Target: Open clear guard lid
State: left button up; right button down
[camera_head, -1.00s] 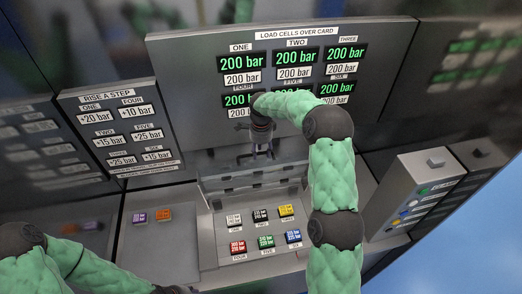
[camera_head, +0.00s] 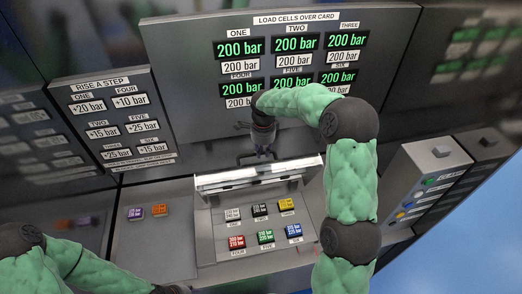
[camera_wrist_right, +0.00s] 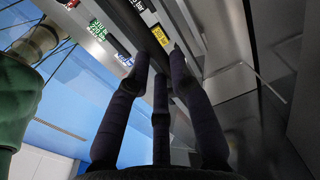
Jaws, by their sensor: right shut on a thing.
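The clear guard lid (camera_head: 258,176) shows in the head view as a bright-edged, see-through strip standing at the back of the button panel, below the displays. My right gripper (camera_head: 258,157) is at its upper edge, with its dark fingers pointing down. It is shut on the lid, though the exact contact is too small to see. In the right wrist view its dark fingers (camera_wrist_right: 160,65) come close together around a thin edge. My left arm enters at lower left; its dark end (camera_head: 170,289) is cut off by the bottom edge, so its jaws cannot be read.
Two rows of coloured blocks (camera_head: 264,237) on the panel lie uncovered in front of the lid. Purple and orange blocks (camera_head: 147,212) sit to the left. A grey box (camera_head: 424,184) stands at right, close to my right arm. The display board (camera_head: 180,75) rises behind.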

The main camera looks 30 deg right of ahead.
aim_at(265, 161)
jog(key=s+b, duration=0.1)
jog(key=s+f+b, duration=0.1)
jog(key=s+b, duration=0.1)
jog(key=shift+s+a+f, duration=0.15)
jog(key=shift+a+f, duration=0.05)
jog(key=shift+a, duration=0.2)
jog(key=shift+s+a+b, duration=0.15)
jog(key=shift+s+b, duration=0.35)
jog(key=shift+b, duration=0.05)
jog(key=c, duration=1.1)
grip_release()
jog(key=shift+r, duration=0.1)
jog(key=shift+w+r, duration=0.1)
jog(key=shift+r, duration=0.4)
notch_tip(265, 161, up, 11)
jog(key=s, duration=0.1)
jog(key=shift+s+a, duration=0.15)
